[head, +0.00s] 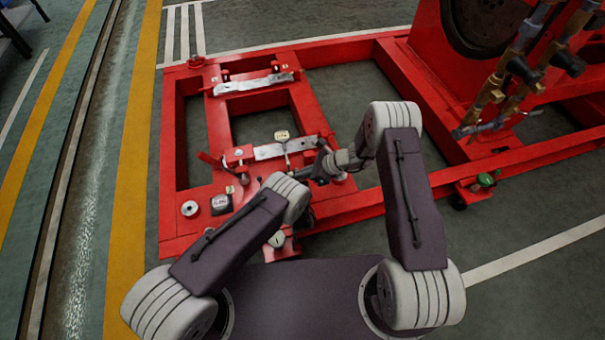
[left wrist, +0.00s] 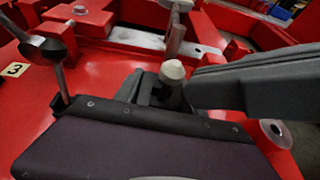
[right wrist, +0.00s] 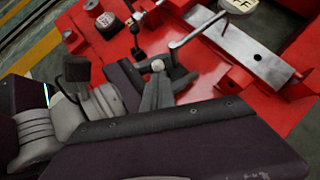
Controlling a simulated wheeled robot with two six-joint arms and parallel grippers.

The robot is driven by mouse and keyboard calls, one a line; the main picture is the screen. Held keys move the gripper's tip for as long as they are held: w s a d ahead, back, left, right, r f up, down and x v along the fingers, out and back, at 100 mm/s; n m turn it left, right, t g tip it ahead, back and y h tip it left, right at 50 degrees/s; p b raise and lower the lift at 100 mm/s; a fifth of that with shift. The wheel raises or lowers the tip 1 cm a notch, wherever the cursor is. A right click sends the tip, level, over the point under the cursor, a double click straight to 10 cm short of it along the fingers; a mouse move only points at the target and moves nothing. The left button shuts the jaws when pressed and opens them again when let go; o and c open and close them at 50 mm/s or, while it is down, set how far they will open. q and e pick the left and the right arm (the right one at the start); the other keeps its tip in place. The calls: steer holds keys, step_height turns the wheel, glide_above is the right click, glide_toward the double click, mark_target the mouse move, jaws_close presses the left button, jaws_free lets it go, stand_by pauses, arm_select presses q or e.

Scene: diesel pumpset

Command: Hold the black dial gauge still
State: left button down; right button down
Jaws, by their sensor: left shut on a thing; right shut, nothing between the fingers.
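The grip itself is not clear. My right gripper (head: 322,168) is shut and empty over the red frame, close to the bent lever. Its fingers (right wrist: 157,92) show in the right wrist view.
The red frame (head: 170,150) carries metal plates (head: 253,84), a dark square-framed dial (head: 221,204) and a round white part (head: 190,208). A black knob on a stem (left wrist: 45,50) stands near a "3" tag (left wrist: 15,69). Pipes (head: 510,75) rise at the right.

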steer(key=shift+a+r+h, duration=0.25)
steer(key=shift+a+h, duration=0.3)
steer(key=shift+h, duration=0.45)
steer(key=shift+r, duration=0.2)
steer(key=shift+r, duration=0.6)
steer(key=a+v, duration=0.1)
steer(key=v, duration=0.9)
steer(key=shift+s+r, duration=0.2)
steer(key=shift+r, duration=0.05)
